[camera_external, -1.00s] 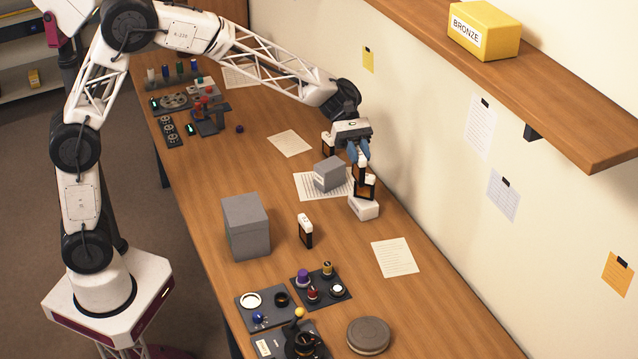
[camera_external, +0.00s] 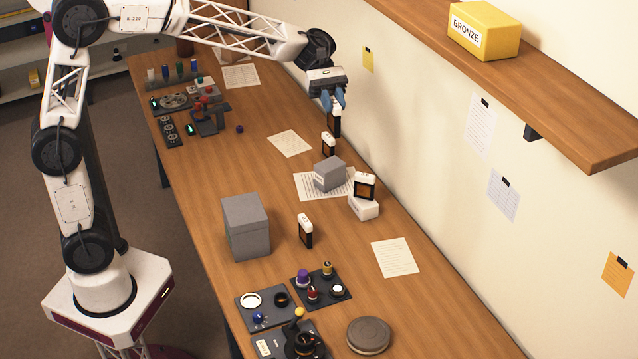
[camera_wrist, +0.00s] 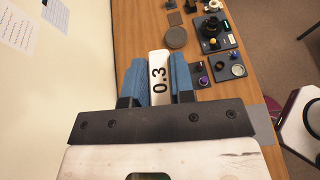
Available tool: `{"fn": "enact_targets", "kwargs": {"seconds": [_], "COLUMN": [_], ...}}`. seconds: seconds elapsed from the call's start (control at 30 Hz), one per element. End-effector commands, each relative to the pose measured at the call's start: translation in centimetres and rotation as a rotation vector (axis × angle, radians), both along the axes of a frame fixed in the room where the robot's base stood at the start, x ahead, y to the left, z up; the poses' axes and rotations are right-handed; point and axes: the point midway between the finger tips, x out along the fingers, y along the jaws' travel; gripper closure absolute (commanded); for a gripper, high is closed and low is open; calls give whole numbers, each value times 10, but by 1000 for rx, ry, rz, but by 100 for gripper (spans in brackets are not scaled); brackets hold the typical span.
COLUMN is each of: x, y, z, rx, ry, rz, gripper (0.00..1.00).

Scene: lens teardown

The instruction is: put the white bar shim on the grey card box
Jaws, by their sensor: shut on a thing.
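My gripper (camera_external: 333,103) is shut on a white-topped piece with a dark lower part (camera_external: 335,127), the white bar shim, held above the back of the table. In the wrist view its white face (camera_wrist: 160,78) reads "0.3" between my blue fingers. A small grey box (camera_external: 330,174) sits on a printed sheet, below my gripper in the picture. A larger lidded grey box (camera_external: 246,228) stands nearer the front left. I cannot tell which of them is the card box.
Similar white-topped pieces stand near the wall (camera_external: 328,145), on a white box (camera_external: 364,209), and mid-table (camera_external: 305,231). Control panels (camera_external: 321,289) and a round tin (camera_external: 368,336) occupy the front. A shelf (camera_external: 540,110) with a yellow box (camera_external: 484,30) overhangs the right.

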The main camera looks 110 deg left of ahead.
Motion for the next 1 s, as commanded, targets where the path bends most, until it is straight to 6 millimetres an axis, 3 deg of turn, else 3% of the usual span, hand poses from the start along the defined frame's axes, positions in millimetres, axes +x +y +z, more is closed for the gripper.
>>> {"fn": "enact_targets", "kwargs": {"seconds": [0.47, 1.0], "x": [-110, -220], "y": [-25, -73], "z": [18, 20], "rx": [3, 3], "ry": [-2, -2], "rz": [27, 56], "gripper": [100, 100]}}
